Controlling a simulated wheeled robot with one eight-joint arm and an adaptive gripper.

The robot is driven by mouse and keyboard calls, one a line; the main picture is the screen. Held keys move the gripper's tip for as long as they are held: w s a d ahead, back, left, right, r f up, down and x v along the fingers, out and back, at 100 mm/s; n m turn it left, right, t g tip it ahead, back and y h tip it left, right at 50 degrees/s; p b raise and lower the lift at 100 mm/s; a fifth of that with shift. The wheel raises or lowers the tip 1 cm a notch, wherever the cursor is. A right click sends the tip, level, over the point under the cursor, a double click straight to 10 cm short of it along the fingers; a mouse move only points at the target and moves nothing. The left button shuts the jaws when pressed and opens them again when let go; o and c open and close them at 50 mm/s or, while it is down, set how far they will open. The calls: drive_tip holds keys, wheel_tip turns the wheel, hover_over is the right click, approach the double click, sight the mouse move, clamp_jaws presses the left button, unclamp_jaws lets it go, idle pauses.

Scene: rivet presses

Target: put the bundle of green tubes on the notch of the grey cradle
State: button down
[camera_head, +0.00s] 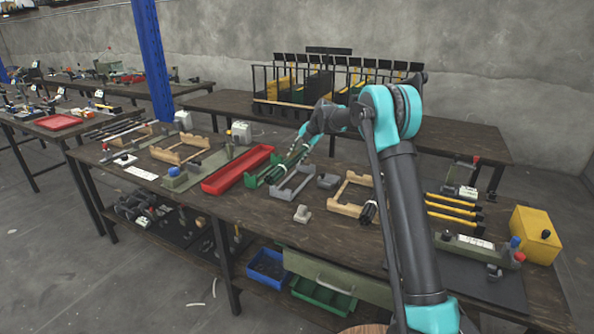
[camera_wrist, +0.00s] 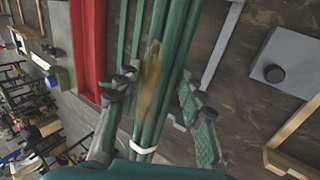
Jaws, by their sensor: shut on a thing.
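My gripper (camera_head: 299,146) is shut on the bundle of green tubes (camera_wrist: 172,62). In the wrist view the tubes run lengthwise between the fingers (camera_wrist: 155,105), with a white band near the palm and a brown patch further out. The bundle also shows below the gripper in the head view (camera_head: 291,158), tilted. The grey cradle (camera_head: 291,187) stands on the table just right of the green cradle (camera_head: 256,181). The bundle appears over or close beside these two cradles. Its exact height and any contact are unclear. A pale grey bar of the cradle (camera_wrist: 222,45) shows right of the tubes.
A long red tray (camera_head: 238,170) lies left of the green cradle. A grey block (camera_head: 327,181), a wooden cradle (camera_head: 344,208) and a small grey piece (camera_head: 302,214) are to the right and front. A rack (camera_head: 335,85) stands on the table behind.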

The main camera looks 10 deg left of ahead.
drive_tip(key=shift+f, duration=3.4)
drive_tip(key=c, duration=1)
unclamp_jaws()
drive_tip(key=shift+f, duration=0.1)
drive_tip(key=shift+o, duration=0.2)
drive_tip(key=v, duration=1.2)
